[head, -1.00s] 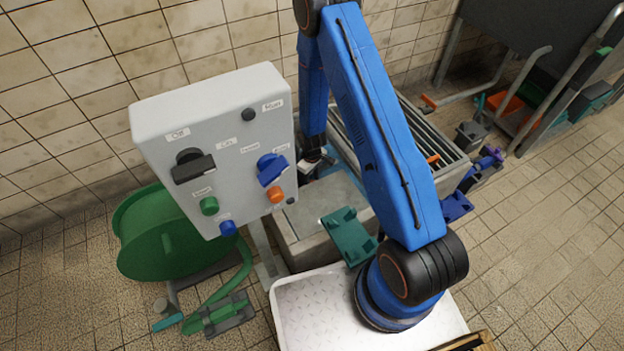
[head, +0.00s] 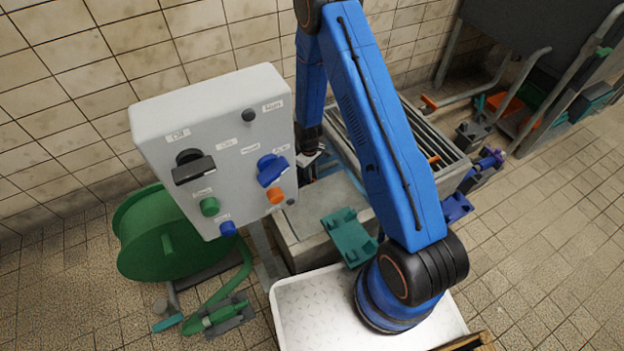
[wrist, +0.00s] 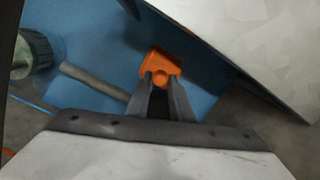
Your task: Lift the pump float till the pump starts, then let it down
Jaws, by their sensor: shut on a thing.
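The orange pump float (wrist: 160,65) shows in the wrist view, over a blue surface (wrist: 205,85) inside the sump. My gripper (wrist: 161,82) is shut on the float, with both dark fingers against its near side. A grey rod (wrist: 95,85) lies to the left of the fingers. In the head view my blue arm reaches down behind the control box, and the float and fingers are hidden there.
The grey control box (head: 228,130) with knobs and buttons stands left of my arm. A pale slab edge (wrist: 255,45) borders the opening on the right. A green hose reel (head: 150,240), a teal bracket (head: 348,238) and a grating (head: 425,130) are nearby.

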